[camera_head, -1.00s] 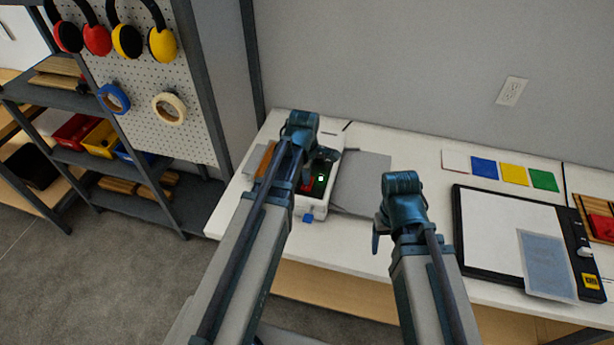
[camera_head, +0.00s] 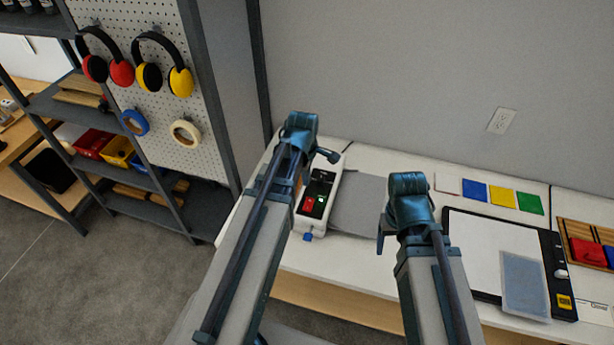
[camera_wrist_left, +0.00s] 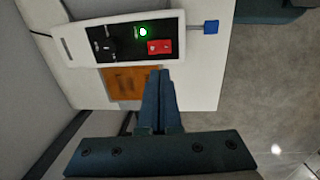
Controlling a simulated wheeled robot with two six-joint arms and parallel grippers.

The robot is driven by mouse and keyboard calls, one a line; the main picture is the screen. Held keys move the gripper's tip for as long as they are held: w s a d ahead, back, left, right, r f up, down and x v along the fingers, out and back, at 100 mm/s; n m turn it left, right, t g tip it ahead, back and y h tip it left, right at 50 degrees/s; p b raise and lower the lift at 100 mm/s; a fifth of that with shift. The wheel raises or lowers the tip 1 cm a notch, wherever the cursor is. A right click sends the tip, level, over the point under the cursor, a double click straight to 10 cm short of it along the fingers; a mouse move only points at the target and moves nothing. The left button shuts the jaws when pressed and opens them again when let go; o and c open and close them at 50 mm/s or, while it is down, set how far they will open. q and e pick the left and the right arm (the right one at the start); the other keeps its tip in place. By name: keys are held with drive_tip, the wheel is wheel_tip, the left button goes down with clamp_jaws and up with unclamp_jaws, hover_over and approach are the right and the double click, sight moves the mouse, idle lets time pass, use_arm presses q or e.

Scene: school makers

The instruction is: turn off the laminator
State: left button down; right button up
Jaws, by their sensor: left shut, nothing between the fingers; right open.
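The laminator (camera_head: 333,211) is a white machine on the table with a black control panel. The panel has a red switch (camera_head: 308,203), a lit green light (camera_head: 321,200) and a black knob, which shows in the left wrist view (camera_wrist_left: 103,46). A blue tab (camera_wrist_left: 210,27) sticks out at one end. My left gripper (camera_head: 329,156) is shut and empty, above the far part of the laminator. In the left wrist view its fingertips (camera_wrist_left: 158,76) are just below the red switch in the picture, apparently not touching it. My right gripper (camera_head: 381,238) is open and empty, right of the laminator.
A grey sheet (camera_head: 358,203) lies beside the laminator. A brown block (camera_wrist_left: 125,82) lies on its other side. A paper trimmer (camera_head: 482,240) and coloured squares (camera_head: 501,196) lie to the right. A pegboard with ear defenders (camera_head: 150,77) and shelves stand at the left.

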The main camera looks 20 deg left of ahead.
sight(309, 200)
use_arm(q)
drive_tip(key=shift+r, duration=0.65)
use_arm(e)
drive_tip(key=shift+r, duration=0.6)
use_arm(q)
drive_tip(key=shift+w+a, duration=0.15)
drive_tip(key=shift+w, duration=0.55)
drive_tip(key=shift+f, duration=0.1)
drive_tip(key=f+b, duration=0.4)
drive_tip(key=w+f+b, duration=0.1)
drive_tip(key=f+b, duration=0.8)
drive_tip(key=shift+w+f, duration=0.35)
drive_tip(key=shift+f, duration=0.05)
use_arm(e)
wheel_tip(309, 200, down, 14)
use_arm(q)
drive_tip(key=shift+b, duration=0.3)
